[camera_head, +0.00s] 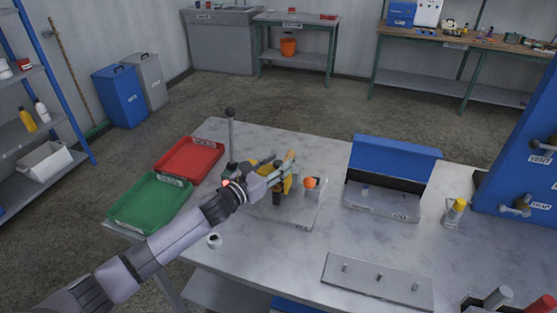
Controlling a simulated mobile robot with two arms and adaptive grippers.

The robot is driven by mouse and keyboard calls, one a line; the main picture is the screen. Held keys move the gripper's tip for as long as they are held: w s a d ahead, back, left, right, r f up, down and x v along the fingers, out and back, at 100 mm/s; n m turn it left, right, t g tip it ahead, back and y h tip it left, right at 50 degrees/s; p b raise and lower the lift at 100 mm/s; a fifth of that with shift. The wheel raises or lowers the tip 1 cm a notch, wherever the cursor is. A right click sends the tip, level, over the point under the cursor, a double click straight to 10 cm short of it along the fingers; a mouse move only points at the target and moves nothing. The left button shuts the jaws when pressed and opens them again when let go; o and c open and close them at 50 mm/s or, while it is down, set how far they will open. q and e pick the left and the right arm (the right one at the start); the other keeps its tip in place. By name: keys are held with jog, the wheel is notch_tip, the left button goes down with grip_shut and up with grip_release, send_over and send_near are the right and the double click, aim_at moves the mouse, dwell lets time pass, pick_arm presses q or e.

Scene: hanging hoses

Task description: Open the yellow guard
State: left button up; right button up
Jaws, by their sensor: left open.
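The yellow guard (287,185) shows as small yellow patches on a grey plate (304,218) in the middle of the table. An orange ball-shaped knob (309,183) stands just to its right. My left gripper (288,170) reaches in from the left and is at the guard, its fingers open. The gripper hides much of the guard, so I cannot tell whether they touch or how far the guard is raised. My right gripper is not in view.
A red tray (190,143) and a green tray (133,222) lie left of the plate. A blue-lidded box (393,160), a yellow-capped bottle (454,213) and a blue panel (510,160) stand to the right. A pegged grey plate (350,287) lies in front. A dark-topped post (231,135) stands behind my gripper.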

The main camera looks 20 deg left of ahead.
pick_arm(q)
jog(key=shift+w+d, duration=0.15)
jog(key=shift+w, duration=0.2)
grip_shut()
dwell(0.4)
dwell(0.4)
